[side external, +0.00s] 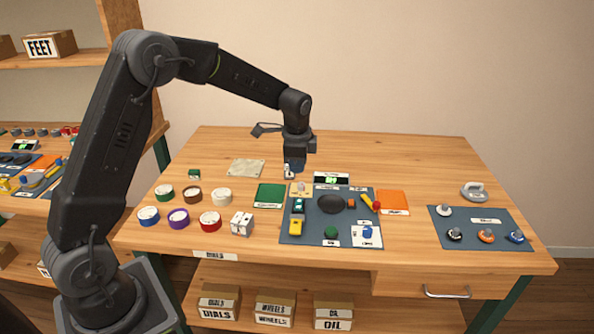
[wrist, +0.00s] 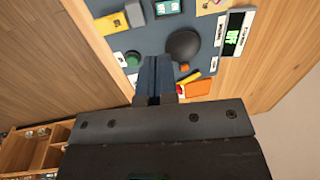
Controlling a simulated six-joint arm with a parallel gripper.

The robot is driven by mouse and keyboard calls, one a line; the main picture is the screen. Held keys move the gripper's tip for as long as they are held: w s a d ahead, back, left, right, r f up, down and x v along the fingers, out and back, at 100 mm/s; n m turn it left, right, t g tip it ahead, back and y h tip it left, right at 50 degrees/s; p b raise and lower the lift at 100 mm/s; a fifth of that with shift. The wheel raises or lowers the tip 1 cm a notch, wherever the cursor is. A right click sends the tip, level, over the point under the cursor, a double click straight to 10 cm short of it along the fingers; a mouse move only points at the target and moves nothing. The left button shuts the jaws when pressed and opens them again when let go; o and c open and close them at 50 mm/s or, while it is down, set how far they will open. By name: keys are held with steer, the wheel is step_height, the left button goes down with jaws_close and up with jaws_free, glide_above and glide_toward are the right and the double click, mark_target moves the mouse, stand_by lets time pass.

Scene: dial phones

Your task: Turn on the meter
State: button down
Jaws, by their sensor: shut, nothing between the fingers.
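A small display unit (side external: 331,178) with a lit green screen stands at the back edge of the blue-grey mat (side external: 318,237). In the wrist view the display (wrist: 234,38) shows green characters that look like "OFF". My gripper (side external: 291,171) is shut and empty, behind the mat and left of the display. In the wrist view my gripper (wrist: 156,65) points over the mat, apart from the display.
A black round disc (side external: 331,204), a green knob (side external: 331,232) and a red-yellow tool (side external: 370,202) lie on the mat. Coloured tape-like rings (side external: 179,218) and a white box (side external: 242,223) are left. A second mat (side external: 480,240) with several knobs is right.

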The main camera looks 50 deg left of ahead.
mark_target(300, 201)
steer(key=shift+w+a+r+t, duration=0.15)
steer(key=shift+w+a+t, duration=0.2)
steer(key=shift+w, duration=0.3)
steer(key=f, duration=0.4)
steer(key=w+a+f, duration=0.1)
steer(key=f, duration=0.4)
steer(key=w+a+f, duration=0.1)
steer(key=f, duration=0.3)
steer(key=shift+f, duration=0.4)
